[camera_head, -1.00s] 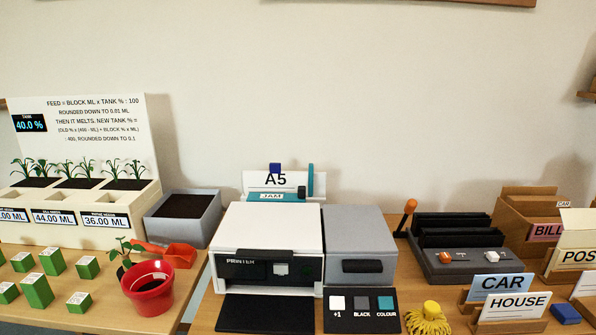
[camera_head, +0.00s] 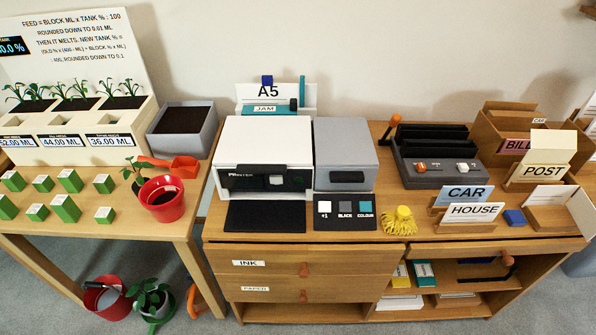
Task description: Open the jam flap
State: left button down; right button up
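The teal jam flap (camera_head: 265,108), marked JAM, lies at the back top of the white printer (camera_head: 262,140). An upright teal handle (camera_head: 301,92) stands at its right end. A white A5 sign with a blue clip (camera_head: 267,80) stands just behind the flap. The flap looks closed, though its rear part is hard to make out. Neither of my grippers shows in the head view.
A grey box unit (camera_head: 346,155) adjoins the printer on the right, with a dark control panel (camera_head: 345,212) in front. A dark soil tray (camera_head: 183,128) stands to the left. Sorting boxes and CAR and HOUSE signs (camera_head: 473,211) fill the right side.

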aim_at(292, 109)
jog(key=i+l+z, duration=0.15)
jog(key=z, duration=0.3)
jog(key=i+z, duration=0.2)
jog(key=z, duration=0.3)
jog(key=i+l+z, duration=0.1)
jog(key=z, duration=0.35)
jog(key=i+j, duration=0.05)
jog(key=i, duration=0.05)
